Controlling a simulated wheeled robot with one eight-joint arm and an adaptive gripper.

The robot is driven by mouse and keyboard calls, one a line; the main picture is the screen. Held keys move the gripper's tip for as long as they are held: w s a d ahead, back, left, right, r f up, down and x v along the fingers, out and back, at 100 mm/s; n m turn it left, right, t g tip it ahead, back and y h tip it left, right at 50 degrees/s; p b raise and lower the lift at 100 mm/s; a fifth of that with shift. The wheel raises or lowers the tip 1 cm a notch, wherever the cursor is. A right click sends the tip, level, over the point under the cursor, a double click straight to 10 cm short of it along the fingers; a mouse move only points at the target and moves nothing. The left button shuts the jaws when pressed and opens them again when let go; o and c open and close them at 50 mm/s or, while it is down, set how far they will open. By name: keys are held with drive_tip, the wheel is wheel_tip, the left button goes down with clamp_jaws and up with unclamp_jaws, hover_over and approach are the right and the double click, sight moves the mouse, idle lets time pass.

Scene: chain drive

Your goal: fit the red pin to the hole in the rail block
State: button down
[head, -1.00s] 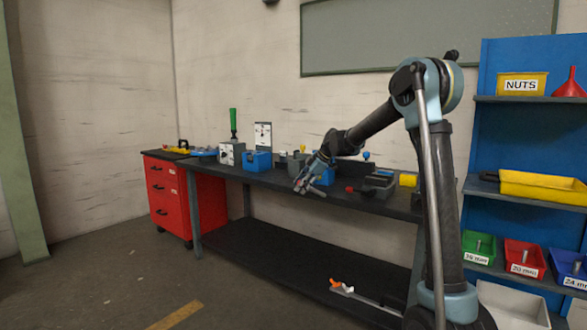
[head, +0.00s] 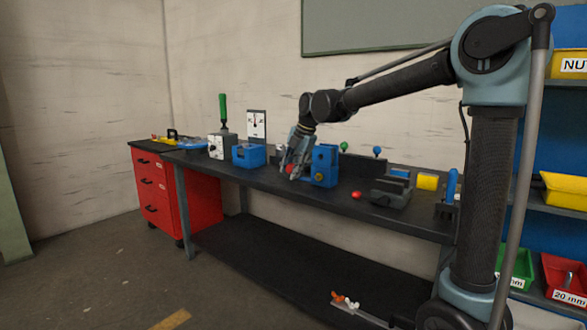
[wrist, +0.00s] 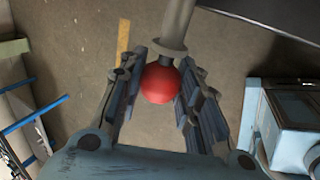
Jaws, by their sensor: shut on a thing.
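The red pin shows in the wrist view as a red ball head (wrist: 160,82) with a grey collar and a grey shaft running up the picture. My gripper (wrist: 154,84) is shut on the ball head, one finger on each side. In the head view my gripper (head: 290,168) points down by the bench's front side, with a bit of red between its fingers. An upright blue block (head: 325,158) with a yellow round part stands just right of my gripper; it looks like the rail block. I cannot make out its hole. A blue-grey block (wrist: 298,122) shows at right in the wrist view.
The dark bench (head: 240,176) also carries a blue box (head: 249,155) at left, and a grey vise (head: 391,193) with a red knob and a yellow block (head: 428,181) at right. A red drawer cabinet (head: 178,190) stands left. The floor in front is open.

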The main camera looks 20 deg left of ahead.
drive_tip(key=shift+a, duration=0.1)
drive_tip(key=shift+r, duration=0.15)
drive_tip(key=shift+r, duration=0.1)
drive_tip(key=shift+w+d, duration=0.4)
drive_tip(key=shift+w, duration=0.45)
drive_tip(key=shift+w+d, duration=0.35)
drive_tip(key=shift+w, duration=0.55)
drive_tip(key=shift+w+d, duration=0.4)
drive_tip(key=shift+w, duration=0.45)
